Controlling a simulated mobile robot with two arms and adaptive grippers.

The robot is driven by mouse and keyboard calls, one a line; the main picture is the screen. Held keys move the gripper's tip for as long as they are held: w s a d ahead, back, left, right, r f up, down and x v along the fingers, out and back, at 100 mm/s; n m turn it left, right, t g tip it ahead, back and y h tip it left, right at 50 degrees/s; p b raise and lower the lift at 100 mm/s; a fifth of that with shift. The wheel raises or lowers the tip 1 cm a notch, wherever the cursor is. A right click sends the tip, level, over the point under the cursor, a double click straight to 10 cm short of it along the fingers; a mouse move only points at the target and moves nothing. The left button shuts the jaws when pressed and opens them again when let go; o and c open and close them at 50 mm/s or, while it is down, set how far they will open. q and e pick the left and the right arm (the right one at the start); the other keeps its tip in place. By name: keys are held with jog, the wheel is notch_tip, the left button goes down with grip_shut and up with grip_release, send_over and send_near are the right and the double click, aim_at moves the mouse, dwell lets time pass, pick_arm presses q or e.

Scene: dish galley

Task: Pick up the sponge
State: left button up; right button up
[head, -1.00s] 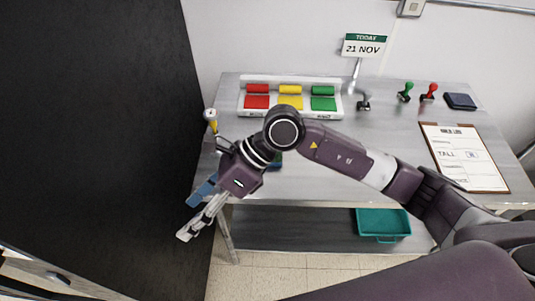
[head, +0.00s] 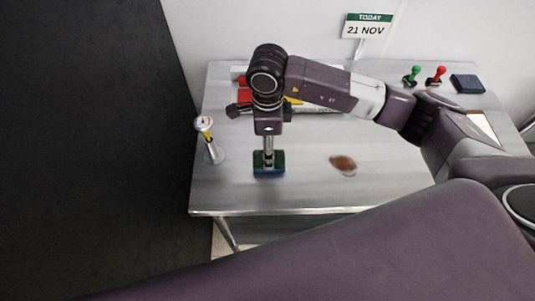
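The sponge (head: 277,168), a small block with a green top and a blue lower part, is on the metal table near its front left. My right gripper (head: 268,158) points straight down over it, with its fingertips at the middle of the sponge's top. The fingers are seen edge-on and overlap, so I cannot tell whether they are open or closed on the sponge. My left gripper is not in view.
A small white and yellow device on a stand (head: 209,140) is to the left. Green (head: 412,75) and red (head: 436,76) stamps and a dark blue pad (head: 467,84) stand at the back right.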

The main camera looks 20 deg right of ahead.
aim_at(279, 160)
jog(key=f+p, duration=0.2)
jog(key=shift+s+d+f, duration=0.15)
jog(key=shift+s+f, duration=0.2)
jog(key=shift+f, duration=0.05)
jog(key=shift+w+f+p, duration=0.2)
jog(key=shift+f+p, duration=0.25)
jog(key=shift+f, duration=0.9)
jog(key=c, duration=0.7)
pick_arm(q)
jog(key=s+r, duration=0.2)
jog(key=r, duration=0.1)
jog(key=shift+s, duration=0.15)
pick_arm(e)
jog(key=shift+c, duration=0.5)
